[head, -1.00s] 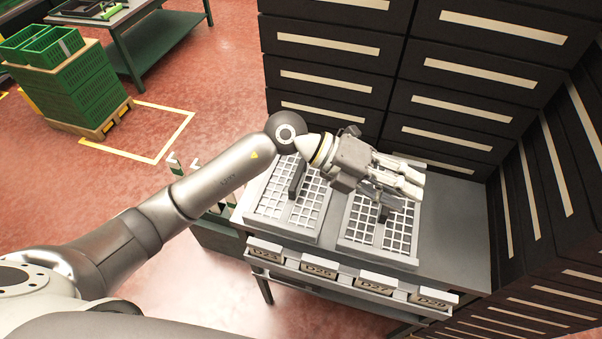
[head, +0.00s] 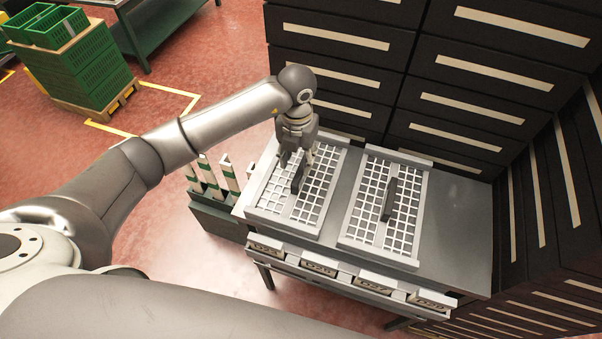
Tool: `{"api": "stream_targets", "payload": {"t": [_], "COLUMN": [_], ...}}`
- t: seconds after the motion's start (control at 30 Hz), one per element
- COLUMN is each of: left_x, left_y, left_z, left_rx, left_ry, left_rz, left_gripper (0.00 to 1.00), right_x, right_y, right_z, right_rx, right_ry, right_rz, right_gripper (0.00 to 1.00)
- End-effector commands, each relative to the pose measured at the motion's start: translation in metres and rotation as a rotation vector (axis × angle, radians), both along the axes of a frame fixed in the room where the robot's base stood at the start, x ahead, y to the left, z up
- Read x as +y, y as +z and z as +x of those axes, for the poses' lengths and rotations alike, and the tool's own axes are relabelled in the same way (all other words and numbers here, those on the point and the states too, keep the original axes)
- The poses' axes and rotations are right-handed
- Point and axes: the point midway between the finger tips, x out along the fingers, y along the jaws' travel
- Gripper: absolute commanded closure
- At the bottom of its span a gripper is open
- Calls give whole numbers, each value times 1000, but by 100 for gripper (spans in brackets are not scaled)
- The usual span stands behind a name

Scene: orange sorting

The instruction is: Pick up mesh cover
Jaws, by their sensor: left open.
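Two light grey mesh covers with dark upright handles lie side by side on a grey table in the head view. My left gripper (head: 297,160) is over the left mesh cover (head: 316,205), pointing down, with its fingers around or just above that cover's handle (head: 298,180). It is open; I cannot tell whether the fingers touch the handle. The right mesh cover (head: 408,215) lies free, its handle (head: 388,200) fully visible. My right gripper is not in view.
The grey table (head: 460,235) has bare room to the right of the covers. Labelled bins (head: 320,264) line its front edge. Dark drawer cabinets (head: 460,120) stand behind and to the right. A green box with upright white-green pieces (head: 215,215) stands at the left. Green crates (head: 75,70) are farther back.

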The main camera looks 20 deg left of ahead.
Motion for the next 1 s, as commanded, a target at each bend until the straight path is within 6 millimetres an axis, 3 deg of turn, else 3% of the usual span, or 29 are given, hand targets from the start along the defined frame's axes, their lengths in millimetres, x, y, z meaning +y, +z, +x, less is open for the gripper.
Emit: {"api": "stream_targets", "payload": {"t": [0.27,0.4,0.7,1.0], "left_x": [-9,-9,-9,-8], "left_y": [-30,-48,-54,-54], "left_z": [-1,0,1,1], "left_rx": [5,1,0,-1], "left_ry": [-1,-1,-2,-1], "left_rz": [-1,-2,-2,-2], "left_gripper": [59,59,60,99], "right_x": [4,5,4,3], "right_y": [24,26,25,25], "right_z": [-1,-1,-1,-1], "right_rx": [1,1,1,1], "right_ry": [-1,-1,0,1], "right_rz": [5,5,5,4], "right_gripper": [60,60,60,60]}}
